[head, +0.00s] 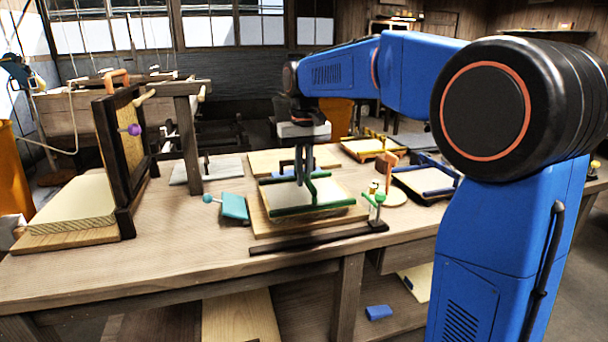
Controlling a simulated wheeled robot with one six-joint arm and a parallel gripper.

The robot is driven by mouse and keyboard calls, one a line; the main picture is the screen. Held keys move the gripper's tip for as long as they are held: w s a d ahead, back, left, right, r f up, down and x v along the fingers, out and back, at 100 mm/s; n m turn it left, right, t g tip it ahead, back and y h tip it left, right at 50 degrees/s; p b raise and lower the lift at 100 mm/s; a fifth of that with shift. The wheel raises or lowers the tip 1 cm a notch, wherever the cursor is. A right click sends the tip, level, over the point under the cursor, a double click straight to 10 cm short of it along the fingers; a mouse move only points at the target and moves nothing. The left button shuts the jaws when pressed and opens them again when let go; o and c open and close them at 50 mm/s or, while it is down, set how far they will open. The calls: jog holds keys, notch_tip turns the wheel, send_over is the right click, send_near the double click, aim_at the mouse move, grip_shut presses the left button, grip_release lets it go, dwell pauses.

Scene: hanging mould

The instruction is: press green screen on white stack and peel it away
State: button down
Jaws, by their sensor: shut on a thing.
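The green screen (305,209) lies flat, or nearly so, over the white stack (335,189) at the middle of the bench. The white stack rests on a light wooden board (262,226). A green bar of the screen rises near the jaws. My gripper (301,182) points straight down over the screen and is shut on a part of it. The exact grip is small and partly hidden by the fingers. I cannot tell whether the whole screen touches the stack.
A dark upright frame (112,150) stands at the left. The bench's front left is clear.

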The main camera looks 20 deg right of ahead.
jog(key=shift+f, duration=0.4)
dwell(1.3)
jog(key=shift+r, duration=1.45)
jog(key=shift+r, duration=3.35)
